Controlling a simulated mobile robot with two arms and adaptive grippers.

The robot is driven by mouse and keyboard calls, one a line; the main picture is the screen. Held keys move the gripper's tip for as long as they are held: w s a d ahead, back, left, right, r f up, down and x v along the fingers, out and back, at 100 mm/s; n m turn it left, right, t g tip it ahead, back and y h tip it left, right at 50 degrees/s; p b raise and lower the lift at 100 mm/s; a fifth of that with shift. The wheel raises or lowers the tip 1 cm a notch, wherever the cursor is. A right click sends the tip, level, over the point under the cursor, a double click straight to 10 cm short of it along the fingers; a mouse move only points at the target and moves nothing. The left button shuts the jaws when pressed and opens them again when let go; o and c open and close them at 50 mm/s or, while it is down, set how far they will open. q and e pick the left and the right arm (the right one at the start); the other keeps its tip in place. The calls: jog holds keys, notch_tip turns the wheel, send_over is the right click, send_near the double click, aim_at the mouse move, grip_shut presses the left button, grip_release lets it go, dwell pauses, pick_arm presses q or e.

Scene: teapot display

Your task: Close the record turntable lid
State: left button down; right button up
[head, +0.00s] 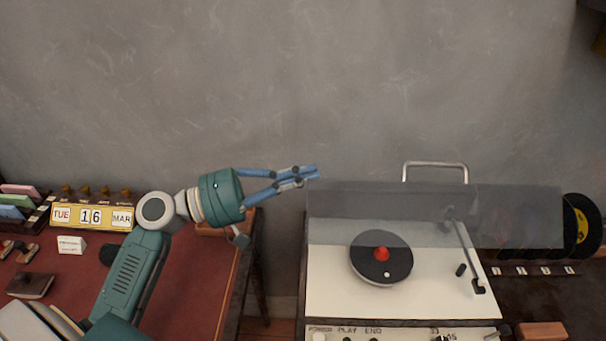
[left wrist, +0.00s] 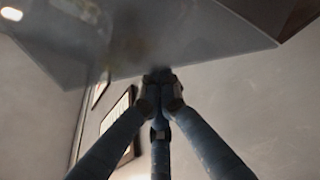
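The record turntable (head: 330,290) is a white box with a black record and a red centre piece on it. Its smoky see-through lid (head: 400,205) stands raised over the back part of the deck. My left gripper (head: 312,175) is at the lid's upper left corner, with its blue fingers drawn together at the tips. In the left wrist view the fingertips (left wrist: 160,85) meet at the edge of the lid (left wrist: 190,40), which fills the top. I cannot tell whether they touch it or grip it. My right gripper is not in view.
A metal handle (head: 435,165) rises behind the turntable. Black records (head: 582,225) stand at the right. A red-topped desk (head: 190,290) at the left holds a calendar (head: 92,216) and small items. A gap separates the desk from the turntable.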

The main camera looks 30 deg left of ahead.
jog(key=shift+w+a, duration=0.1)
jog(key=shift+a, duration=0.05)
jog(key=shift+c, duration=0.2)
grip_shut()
pick_arm(q)
jog(key=v, duration=1.2)
